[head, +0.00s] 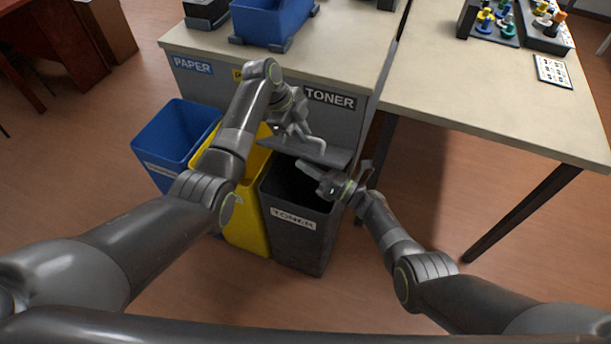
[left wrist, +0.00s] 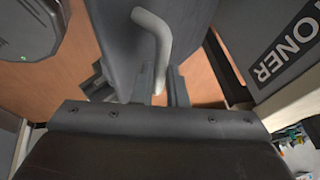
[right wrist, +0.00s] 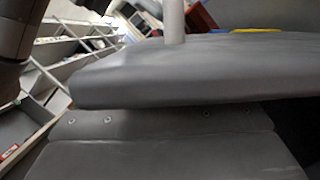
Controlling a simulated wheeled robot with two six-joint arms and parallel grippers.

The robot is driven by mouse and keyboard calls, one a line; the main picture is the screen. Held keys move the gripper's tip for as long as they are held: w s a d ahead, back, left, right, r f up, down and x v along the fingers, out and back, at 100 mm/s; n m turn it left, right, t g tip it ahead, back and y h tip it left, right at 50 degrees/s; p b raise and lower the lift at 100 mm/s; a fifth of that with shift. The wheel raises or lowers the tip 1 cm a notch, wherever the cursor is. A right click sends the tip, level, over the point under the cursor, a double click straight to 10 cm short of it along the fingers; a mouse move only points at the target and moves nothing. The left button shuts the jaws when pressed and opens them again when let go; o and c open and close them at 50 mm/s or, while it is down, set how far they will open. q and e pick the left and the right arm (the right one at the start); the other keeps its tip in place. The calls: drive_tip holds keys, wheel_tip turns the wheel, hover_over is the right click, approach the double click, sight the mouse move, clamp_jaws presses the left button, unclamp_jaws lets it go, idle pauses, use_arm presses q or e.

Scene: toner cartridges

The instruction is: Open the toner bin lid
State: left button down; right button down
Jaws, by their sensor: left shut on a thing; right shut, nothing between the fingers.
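The dark toner bin (head: 293,222) stands in front of the cabinet, its front labelled TONER. Its grey lid (head: 335,157) is raised at the rear, and the dark inside of the bin shows. My left gripper (head: 301,133) is above the lid, shut on the lid's pale bent handle (left wrist: 155,45). In the right wrist view the lid (right wrist: 190,78) spans the picture, close in front of the gripper, with a pale post on it. My right gripper (head: 308,170) is shut and empty over the bin's opening, below the lid; whether it touches the lid is unclear.
A yellow bin (head: 245,225) stands close beside the toner bin, and a blue bin (head: 170,140) is further left. The cabinet top (head: 345,50) carries a blue tray (head: 270,22). A table (head: 490,95) is at the right; the floor below it is clear.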

use_arm(q)
drive_tip(key=shift+f, duration=0.25)
use_arm(e)
drive_tip(key=shift+w+r, duration=0.1)
drive_tip(key=shift+w, duration=0.05)
use_arm(q)
drive_tip(key=shift+f, duration=0.1)
use_arm(e)
drive_tip(key=shift+w+d+r, duration=0.2)
drive_tip(key=shift+w+r, duration=0.2)
drive_tip(key=shift+r, duration=0.2)
use_arm(q)
drive_tip(key=c, duration=1.9)
unclamp_jaws()
drive_tip(key=o, duration=0.4)
drive_tip(key=shift+w+d+f, duration=0.15)
drive_tip(key=shift+w+f, duration=0.05)
drive_tip(key=shift+w, duration=0.1)
use_arm(e)
drive_tip(key=shift+w+d+f, duration=0.15)
drive_tip(key=shift+w+f, duration=0.05)
drive_tip(key=shift+w, duration=0.15)
use_arm(q)
drive_tip(key=shift+o, duration=0.2)
drive_tip(key=shift+r, duration=0.1)
